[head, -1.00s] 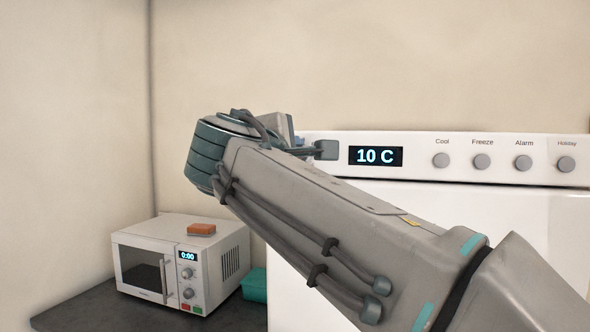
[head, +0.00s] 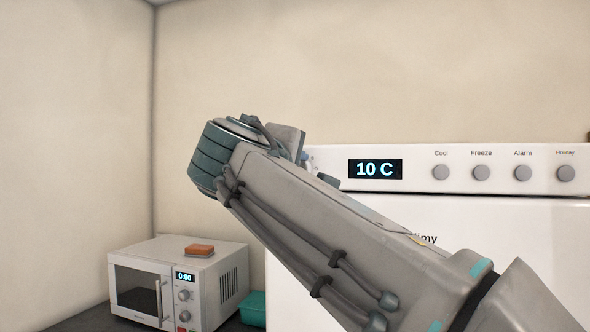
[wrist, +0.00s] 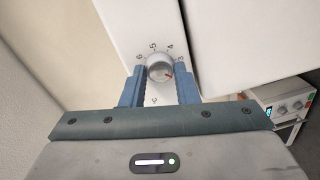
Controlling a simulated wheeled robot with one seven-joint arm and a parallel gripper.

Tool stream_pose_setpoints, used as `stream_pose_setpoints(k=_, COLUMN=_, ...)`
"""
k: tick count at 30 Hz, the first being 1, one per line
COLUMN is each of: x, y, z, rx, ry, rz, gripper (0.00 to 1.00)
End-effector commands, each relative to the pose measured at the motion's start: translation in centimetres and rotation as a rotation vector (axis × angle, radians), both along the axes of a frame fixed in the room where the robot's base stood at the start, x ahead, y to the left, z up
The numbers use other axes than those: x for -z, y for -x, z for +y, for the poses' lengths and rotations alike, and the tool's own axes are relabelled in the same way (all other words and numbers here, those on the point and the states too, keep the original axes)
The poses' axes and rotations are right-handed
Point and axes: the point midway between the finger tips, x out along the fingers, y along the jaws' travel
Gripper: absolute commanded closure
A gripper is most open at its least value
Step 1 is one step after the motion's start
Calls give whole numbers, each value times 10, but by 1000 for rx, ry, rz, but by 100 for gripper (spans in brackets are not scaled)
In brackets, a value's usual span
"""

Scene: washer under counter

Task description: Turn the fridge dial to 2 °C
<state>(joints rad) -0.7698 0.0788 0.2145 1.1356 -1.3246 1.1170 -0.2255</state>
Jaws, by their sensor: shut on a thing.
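The fridge display (head: 375,169) reads 10 C in the head view. There my own arm hides the dial and most of my gripper.
Several round buttons (head: 481,172), labelled Cool, Freeze, Alarm and Holiday, sit right of the display. A white microwave (head: 180,283) stands at the lower left with an orange sponge (head: 200,250) on top. A teal container (head: 254,308) is beside it.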

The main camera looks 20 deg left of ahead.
Motion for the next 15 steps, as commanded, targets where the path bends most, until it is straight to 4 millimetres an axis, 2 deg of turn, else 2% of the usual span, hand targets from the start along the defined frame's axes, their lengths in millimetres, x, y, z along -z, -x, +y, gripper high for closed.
stream_pose_setpoints(k=5, x=1, y=0, z=0, rx=0, ry=-1, rz=2, gripper=95)
stream_pose_setpoints(k=6, x=1, y=0, z=0, rx=0, ry=-1, rz=2, gripper=67)
stream_pose_setpoints(k=8, x=1, y=0, z=0, rx=0, ry=0, rz=2, gripper=51)
stream_pose_setpoints(k=15, x=0, y=0, z=0, rx=0, ry=0, rz=1, gripper=51)
